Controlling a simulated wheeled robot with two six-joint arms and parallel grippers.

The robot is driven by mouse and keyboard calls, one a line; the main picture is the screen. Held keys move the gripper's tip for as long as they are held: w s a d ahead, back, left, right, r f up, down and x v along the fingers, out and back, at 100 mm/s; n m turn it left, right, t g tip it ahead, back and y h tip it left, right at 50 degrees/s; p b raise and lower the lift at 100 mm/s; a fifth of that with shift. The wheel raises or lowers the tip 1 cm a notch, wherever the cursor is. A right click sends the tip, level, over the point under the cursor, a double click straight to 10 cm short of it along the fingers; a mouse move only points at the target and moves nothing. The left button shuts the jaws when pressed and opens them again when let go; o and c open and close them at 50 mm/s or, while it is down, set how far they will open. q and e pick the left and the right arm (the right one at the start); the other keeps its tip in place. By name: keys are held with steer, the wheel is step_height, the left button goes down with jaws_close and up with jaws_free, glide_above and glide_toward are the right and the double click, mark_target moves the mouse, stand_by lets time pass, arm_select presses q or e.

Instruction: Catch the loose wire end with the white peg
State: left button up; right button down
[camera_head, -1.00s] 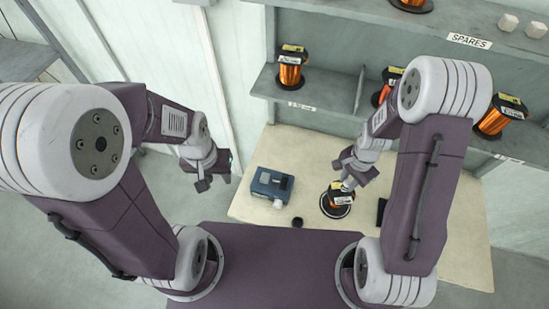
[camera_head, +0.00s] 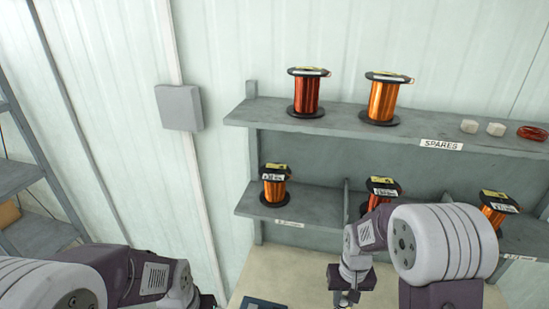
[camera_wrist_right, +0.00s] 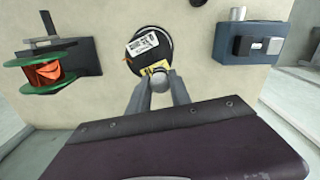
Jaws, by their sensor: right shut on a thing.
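In the right wrist view my right gripper (camera_wrist_right: 159,84) is shut, with a small pale, rounded thing, seemingly the white peg (camera_wrist_right: 159,76), between its fingertips. Just beyond it is a wire spool (camera_wrist_right: 137,64) with a black flange and white and yellow labels. The peg overlaps the spool's near rim; I cannot tell whether they touch. In the head view my right gripper (camera_head: 344,298) is at the bottom edge, mostly cut off. My left gripper (camera_head: 207,301) is only partly in view at the bottom, its jaws unclear.
A blue device (camera_wrist_right: 256,55) stands right of the spool, with a pale cylinder (camera_wrist_right: 237,13) beyond. At left a green-flanged reel (camera_wrist_right: 40,90) sits by a dark stand (camera_wrist_right: 85,58). Several copper spools stand on the shelves (camera_head: 310,202). The bench between spool and blue device is clear.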

steer(key=shift+n, duration=0.3)
steer(key=shift+s+d+f, duration=0.2)
steer(key=shift+f, duration=0.05)
steer(key=shift+s+d+f+b, duration=0.35)
steer(key=shift+s+d+b, duration=0.2)
steer(key=shift+s+d, duration=0.2)
stand_by(0.7)
